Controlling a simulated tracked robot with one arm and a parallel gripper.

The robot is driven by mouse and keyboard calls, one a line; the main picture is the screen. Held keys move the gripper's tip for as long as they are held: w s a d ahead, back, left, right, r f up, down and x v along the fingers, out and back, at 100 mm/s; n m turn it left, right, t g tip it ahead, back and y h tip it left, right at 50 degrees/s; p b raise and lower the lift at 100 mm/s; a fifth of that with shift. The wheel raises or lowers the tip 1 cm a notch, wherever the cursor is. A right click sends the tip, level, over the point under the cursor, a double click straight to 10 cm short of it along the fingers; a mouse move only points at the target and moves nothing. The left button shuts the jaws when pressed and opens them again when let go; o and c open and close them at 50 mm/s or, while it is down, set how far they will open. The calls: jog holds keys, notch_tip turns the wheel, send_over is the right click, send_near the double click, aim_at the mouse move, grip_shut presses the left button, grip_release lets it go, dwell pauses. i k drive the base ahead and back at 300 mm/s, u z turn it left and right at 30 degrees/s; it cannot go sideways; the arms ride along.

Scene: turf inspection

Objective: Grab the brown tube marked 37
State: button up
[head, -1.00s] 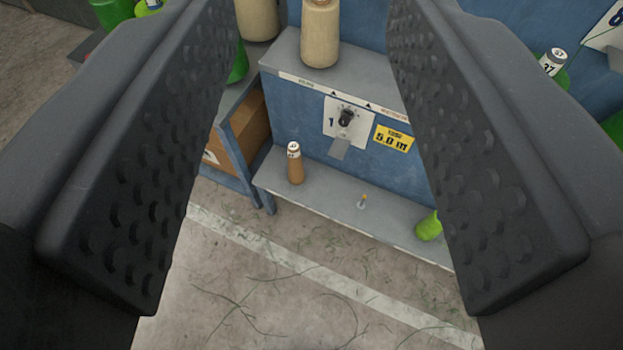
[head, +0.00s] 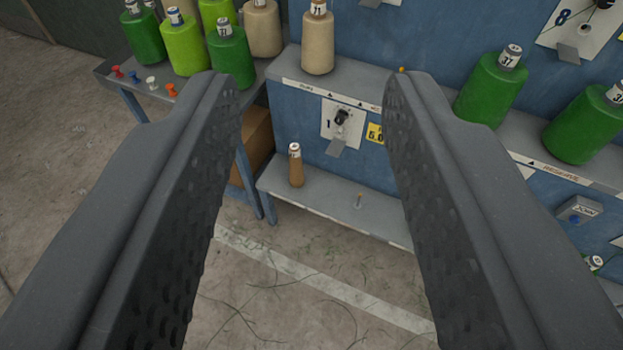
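A small brown tube (head: 297,167) with a white labelled top stands upright on the low grey shelf (head: 330,205), near its left end. The mark on its label is too small to read. My gripper (head: 312,95) is open and empty, its two dark textured fingers on either side of the picture. The brown tube shows between the fingers but farther off, with neither finger touching it.
A blue panel with a dial (head: 342,116) rises behind the low shelf. A tan bottle (head: 318,42) stands on the ledge above. Several green bottles stand on a left table (head: 110,72); a green bottle marked 37 (head: 488,92) is at right.

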aim_at(297, 177)
jog(key=u, duration=0.2)
jog(key=i, duration=0.9)
jog(key=z, duration=0.15)
jog(key=k, duration=1)
jog(key=u, duration=0.4)
jog(key=i, duration=1.85)
jog(key=z, duration=0.7)
